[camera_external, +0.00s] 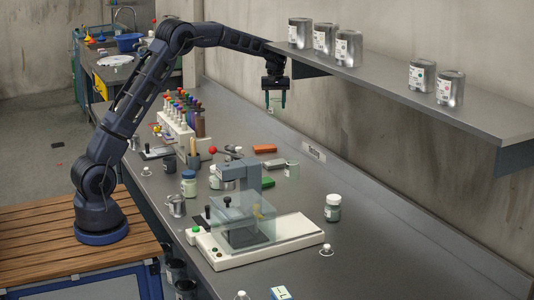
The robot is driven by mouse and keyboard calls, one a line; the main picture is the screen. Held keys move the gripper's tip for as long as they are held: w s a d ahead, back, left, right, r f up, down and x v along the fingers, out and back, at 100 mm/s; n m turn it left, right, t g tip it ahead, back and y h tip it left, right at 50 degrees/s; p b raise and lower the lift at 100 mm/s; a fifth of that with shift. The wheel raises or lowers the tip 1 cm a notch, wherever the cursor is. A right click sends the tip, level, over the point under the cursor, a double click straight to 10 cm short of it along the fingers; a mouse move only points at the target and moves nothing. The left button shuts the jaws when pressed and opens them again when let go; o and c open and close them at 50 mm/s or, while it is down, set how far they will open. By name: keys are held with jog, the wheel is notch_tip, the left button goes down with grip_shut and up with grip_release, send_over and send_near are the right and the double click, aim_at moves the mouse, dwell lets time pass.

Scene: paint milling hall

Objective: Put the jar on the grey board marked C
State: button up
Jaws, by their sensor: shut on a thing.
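My gripper (275,99) hangs from the arm above the back of the grey bench, near the shelf's left end. Its greenish fingers are shut on a small pale thing, too small to identify; I cannot tell whether it is the jar. A jar with a white lid (332,207) stands upright at the right of the bench. I can read no letter C, so I cannot tell which thing is the grey board.
A shelf (400,82) with several metal tins runs along the wall, right of my gripper. A white-based machine with a clear guard (243,222) stands mid-bench. Several bottles (184,115) stand in a rack at left. An orange block (265,149) lies below my gripper. The bench's right front is mostly clear.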

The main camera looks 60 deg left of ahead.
notch_tip(320, 180, down, 20)
jog(key=shift+w, duration=0.1)
dwell(0.6)
jog(key=shift+f, duration=0.1)
jog(key=o, duration=1)
jog(key=shift+c, duration=0.2)
notch_tip(320, 180, up, 12)
jog(key=shift+d, duration=0.1)
